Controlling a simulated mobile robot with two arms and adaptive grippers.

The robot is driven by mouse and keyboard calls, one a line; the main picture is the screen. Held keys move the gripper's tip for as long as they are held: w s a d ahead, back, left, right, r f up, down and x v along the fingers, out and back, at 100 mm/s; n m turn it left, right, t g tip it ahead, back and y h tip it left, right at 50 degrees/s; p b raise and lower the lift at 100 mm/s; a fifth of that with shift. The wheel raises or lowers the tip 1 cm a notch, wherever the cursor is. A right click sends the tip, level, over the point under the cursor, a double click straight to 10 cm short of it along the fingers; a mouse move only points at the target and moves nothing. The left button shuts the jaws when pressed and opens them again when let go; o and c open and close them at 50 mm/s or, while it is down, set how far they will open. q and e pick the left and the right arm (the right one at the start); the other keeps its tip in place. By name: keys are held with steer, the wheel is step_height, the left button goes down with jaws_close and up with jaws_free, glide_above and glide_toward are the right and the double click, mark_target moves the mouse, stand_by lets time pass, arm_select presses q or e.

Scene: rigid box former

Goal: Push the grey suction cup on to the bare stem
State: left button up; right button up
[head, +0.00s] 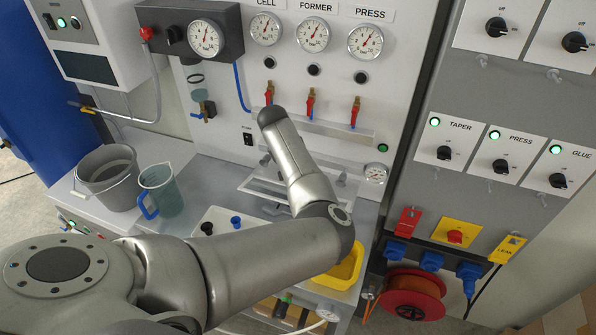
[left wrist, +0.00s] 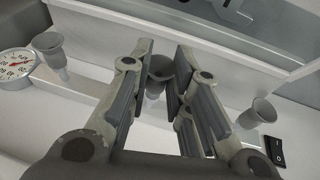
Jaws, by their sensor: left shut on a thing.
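In the left wrist view a grey suction cup (left wrist: 160,68) sits between the two fingers of my left gripper (left wrist: 163,80), which is shut on it. The cup's wide mouth faces up and its narrow lower end is partly hidden by the fingers. I cannot make out the bare stem or whether the cup touches it. Other grey cups stand on the pale bar at the left (left wrist: 50,47) and right (left wrist: 258,112). In the head view my own arm hides the gripper and the held cup. My right gripper is not in view.
A small dial gauge (head: 376,173) stands right of the frame, and a black rocker switch (head: 248,136) lies left of it. Red-handled valves (head: 311,100) hang above. A grey bucket (head: 108,175) and a measuring jug (head: 160,188) stand at the left.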

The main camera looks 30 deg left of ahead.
arm_select(q)
steer(key=shift+p, duration=0.5)
stand_by(0.3)
steer(key=shift+w+a, duration=0.15)
steer(key=shift+w, duration=0.35)
steer(key=o, duration=0.8)
steer(key=shift+r, duration=0.1)
steer(key=v, duration=1.2)
